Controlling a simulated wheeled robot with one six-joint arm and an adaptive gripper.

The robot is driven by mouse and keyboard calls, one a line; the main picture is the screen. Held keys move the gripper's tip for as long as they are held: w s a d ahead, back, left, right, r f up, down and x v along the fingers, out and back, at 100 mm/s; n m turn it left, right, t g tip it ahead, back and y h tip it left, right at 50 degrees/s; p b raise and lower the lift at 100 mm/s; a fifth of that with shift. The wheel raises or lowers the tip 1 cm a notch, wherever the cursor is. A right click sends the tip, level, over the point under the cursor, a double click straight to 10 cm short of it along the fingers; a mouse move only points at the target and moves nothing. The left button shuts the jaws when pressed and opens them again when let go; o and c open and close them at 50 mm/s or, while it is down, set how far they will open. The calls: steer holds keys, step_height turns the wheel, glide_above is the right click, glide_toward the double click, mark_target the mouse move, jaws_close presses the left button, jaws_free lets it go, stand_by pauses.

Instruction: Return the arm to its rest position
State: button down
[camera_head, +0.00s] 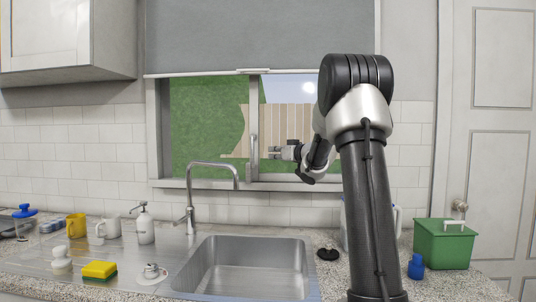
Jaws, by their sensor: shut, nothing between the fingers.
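My arm rises on the right side of the view and bends at a black joint near the top. It folds down and to the left to my gripper (274,153). My gripper points left in front of the window, well above the sink and counter. It looks shut and holds nothing, and it is small in the view. Part of the window, wall and counter is hidden behind the arm.
A steel sink (250,278) with a tall faucet (212,166) lies below. A soap dispenser (145,226), yellow mug (76,227), white mug (109,227) and yellow sponge (99,270) stand left. A green box (444,245) and blue bottle (416,268) stand right.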

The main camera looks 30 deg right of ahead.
steer(key=s+d+f+m+g+h, duration=0.25)
steer(key=s+d+f+h, duration=0.25)
steer(key=s+d+f, duration=0.3)
steer(key=s+d+f+m+g+h, duration=0.1)
steer(key=s+d+f+g+h, duration=0.2)
steer(key=s+f+g, duration=0.5)
steer(key=s+a+f+g+y, duration=0.1)
steer(key=s+a, duration=0.5)
steer(key=s, duration=0.3)
steer(key=s+a+f+g+y, duration=0.15)
steer(key=s+a, duration=0.35)
steer(key=s, duration=0.5)
steer(key=s+a+r+n+y, duration=0.2)
steer(key=s+a+r, duration=0.1)
steer(key=s+a, duration=0.9)
steer(key=shift+a, duration=1.9)
